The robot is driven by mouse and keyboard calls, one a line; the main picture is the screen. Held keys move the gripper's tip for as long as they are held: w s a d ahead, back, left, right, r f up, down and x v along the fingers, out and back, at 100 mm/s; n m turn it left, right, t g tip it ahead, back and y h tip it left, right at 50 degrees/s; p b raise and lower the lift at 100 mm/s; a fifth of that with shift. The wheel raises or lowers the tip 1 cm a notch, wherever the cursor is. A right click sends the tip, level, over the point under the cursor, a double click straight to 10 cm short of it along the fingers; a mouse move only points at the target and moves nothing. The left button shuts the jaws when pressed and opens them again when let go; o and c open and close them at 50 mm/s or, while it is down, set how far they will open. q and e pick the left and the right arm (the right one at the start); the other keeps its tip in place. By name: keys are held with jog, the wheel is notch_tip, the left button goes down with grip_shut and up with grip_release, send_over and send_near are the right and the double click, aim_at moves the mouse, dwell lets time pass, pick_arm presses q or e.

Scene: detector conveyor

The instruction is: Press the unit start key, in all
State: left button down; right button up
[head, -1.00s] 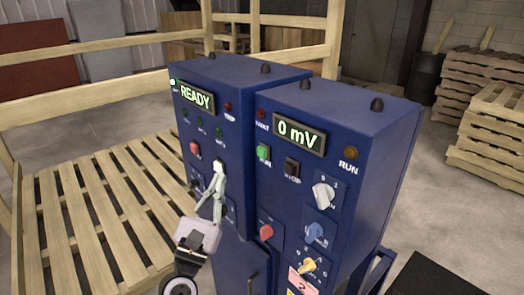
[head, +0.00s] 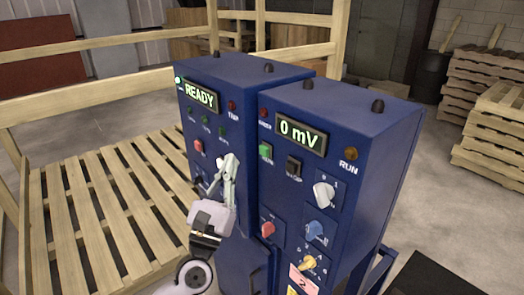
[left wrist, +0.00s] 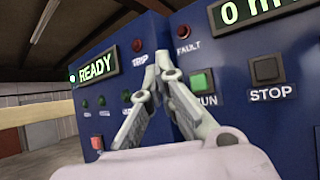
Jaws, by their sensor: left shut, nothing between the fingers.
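Two blue cabinets stand side by side. The left cabinet (head: 245,75) has a lit READY display (head: 200,96), small lamps and a red button (head: 198,146). A white button (head: 219,164) there is partly hidden by my gripper. The right cabinet (head: 345,100) shows 0 mV, with a green button (head: 265,151) labelled RUN in the left wrist view (left wrist: 203,80) and a black STOP button (head: 294,166). My left gripper (head: 231,160) is shut and empty before the left cabinet, left of the green button. Contact with the panel cannot be told. No key labelled unit start is legible.
The right cabinet also carries white (head: 323,193), blue (head: 315,231) and yellow (head: 308,263) knobs and a lower red button (head: 267,229). A slatted wooden platform (head: 105,215) lies left, with wooden rails (head: 100,87) behind. Stacked pallets (head: 490,130) stand far right.

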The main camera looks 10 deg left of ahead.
aim_at(264, 151)
pick_arm(q)
jog(key=shift+w+d+b, duration=0.2)
jog(key=shift+w+d, duration=0.7)
jog(key=shift+w, duration=0.2)
jog(key=shift+w+d+b, duration=0.2)
jog(key=shift+w+d, duration=0.65)
jog(key=shift+w, duration=0.25)
pick_arm(e)
jog(key=shift+d+f, duration=0.35)
jog(key=shift+d, duration=0.1)
jog(key=shift+a, duration=0.2)
jog(key=shift+f, duration=0.1)
pick_arm(q)
jog(key=shift+w+d, duration=0.3)
jog(key=shift+w, duration=0.05)
pick_arm(e)
jog(key=shift+f, duration=0.15)
